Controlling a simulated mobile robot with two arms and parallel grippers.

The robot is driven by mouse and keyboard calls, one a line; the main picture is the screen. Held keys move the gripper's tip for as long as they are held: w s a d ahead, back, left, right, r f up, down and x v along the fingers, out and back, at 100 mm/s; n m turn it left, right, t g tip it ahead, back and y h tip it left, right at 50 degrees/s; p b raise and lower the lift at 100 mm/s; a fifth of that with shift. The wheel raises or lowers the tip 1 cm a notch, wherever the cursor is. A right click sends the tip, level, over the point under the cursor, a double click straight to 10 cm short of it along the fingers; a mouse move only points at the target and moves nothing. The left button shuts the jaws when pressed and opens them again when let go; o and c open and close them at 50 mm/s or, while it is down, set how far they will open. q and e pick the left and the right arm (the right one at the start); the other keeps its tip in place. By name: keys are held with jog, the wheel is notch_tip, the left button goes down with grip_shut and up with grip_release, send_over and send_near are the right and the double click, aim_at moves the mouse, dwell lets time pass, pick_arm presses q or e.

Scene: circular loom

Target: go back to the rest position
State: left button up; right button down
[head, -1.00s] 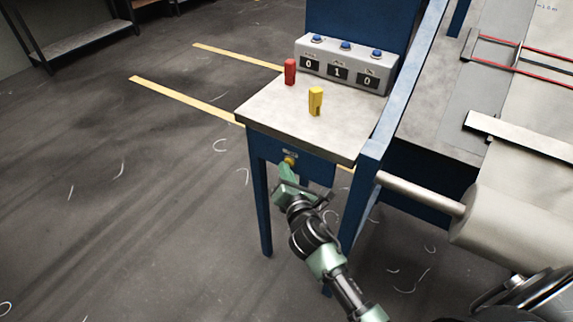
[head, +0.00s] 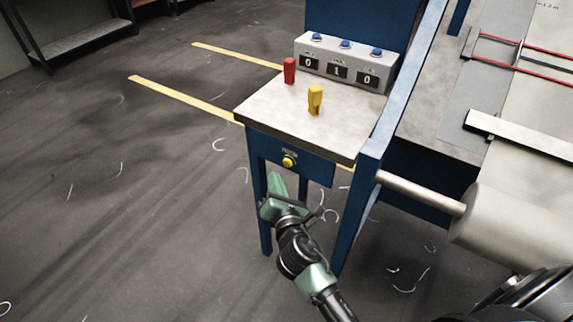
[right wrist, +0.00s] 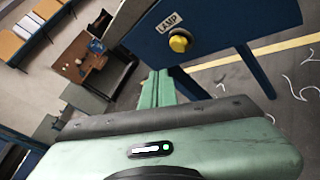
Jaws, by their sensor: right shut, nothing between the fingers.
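My right gripper (head: 276,183) is the green one in the head view, below the front of the small table. It is shut and empty, apart from the yellow button (head: 288,161) on the table's blue front panel. In the right wrist view the shut green fingers (right wrist: 157,88) point toward the panel. A dark arm part of mine shows at the lower right of the head view. My left gripper cannot be made out.
The small table (head: 262,105) carries a red block (head: 290,70), a yellow block (head: 315,99) and a grey box with blue buttons (head: 346,66). A blue post (head: 372,150) and a pale roller (head: 500,225) stand to the right.

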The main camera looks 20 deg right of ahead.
jog(key=shift+s+a, duration=0.5)
jog(key=shift+a, duration=0.1)
jog(key=s+f+m+g+y, duration=0.1)
jog(key=s+f+m+g, duration=0.3)
jog(key=f, duration=0.6)
jog(key=s+f+m+g+p, duration=0.1)
jog(key=s+f+m, duration=0.2)
jog(key=s+f, duration=0.55)
jog(key=s+f+m+g+y, duration=0.1)
jog(key=s+f+m+g, duration=0.15)
jog(key=f, duration=1.05)
jog(key=s+d+f+m+g, duration=0.2)
jog(key=s+f+m, duration=0.3)
jog(key=s, duration=0.5)
jog(key=s+d+f+m+g+p, duration=0.1)
jog(key=s+d+f+m+g, duration=0.2)
jog(key=s, duration=0.8)
jog(key=s+d+f+m+g, duration=0.2)
jog(key=s+f+m, duration=0.5)
jog(key=s, duration=0.4)
jog(key=shift+s+d+f+g, duration=0.25)
jog(key=shift+d+f+g, duration=0.1)
jog(key=shift+d+f, duration=0.35)
jog(key=shift+r, duration=0.1)
